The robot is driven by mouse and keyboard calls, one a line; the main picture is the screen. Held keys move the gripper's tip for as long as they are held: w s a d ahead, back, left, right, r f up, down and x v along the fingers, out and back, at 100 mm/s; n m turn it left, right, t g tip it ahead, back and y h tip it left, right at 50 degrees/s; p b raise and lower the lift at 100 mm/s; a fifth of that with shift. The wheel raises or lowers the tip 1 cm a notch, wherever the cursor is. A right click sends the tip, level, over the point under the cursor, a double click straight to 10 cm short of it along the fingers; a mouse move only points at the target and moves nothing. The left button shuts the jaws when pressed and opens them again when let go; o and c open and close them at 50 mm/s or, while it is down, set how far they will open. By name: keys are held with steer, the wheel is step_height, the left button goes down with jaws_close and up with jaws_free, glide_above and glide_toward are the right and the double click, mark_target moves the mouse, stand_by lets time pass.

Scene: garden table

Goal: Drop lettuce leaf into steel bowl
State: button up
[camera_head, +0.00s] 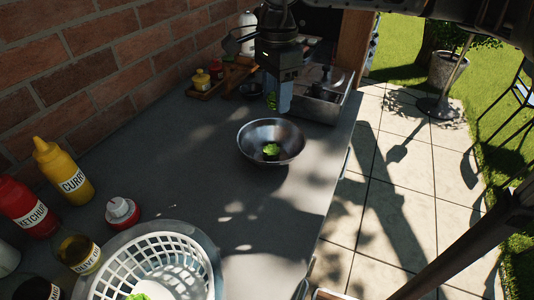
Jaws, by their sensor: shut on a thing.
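The steel bowl (292,136) stands on the grey counter in the middle of the view, with a green leafy piece (271,149) and something dark inside it. My gripper (272,103) hangs above the bowl's far rim, pointing down. The leaf is held clear of the bowl.
A white colander (111,262) stands at the front left, near a yellow curry bottle (68,180), a red ketchup bottle (31,212) and a jar (78,252). A metal sink unit (325,108) is behind the bowl. Brick wall borders the left. Counter between colander and bowl is clear.

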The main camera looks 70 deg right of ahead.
steer(key=shift+d+f+b, duration=0.1)
steer(key=shift+f+b, duration=0.3)
steer(key=shift+f, duration=1.15)
steer(key=o, duration=1.1)
steer(key=shift+r, duration=0.1)
step_height(320, 180, up, 8)
steer(key=shift+f+b, duration=0.2)
steer(key=shift+b, duration=0.45)
steer(key=shift+s, duration=0.1)
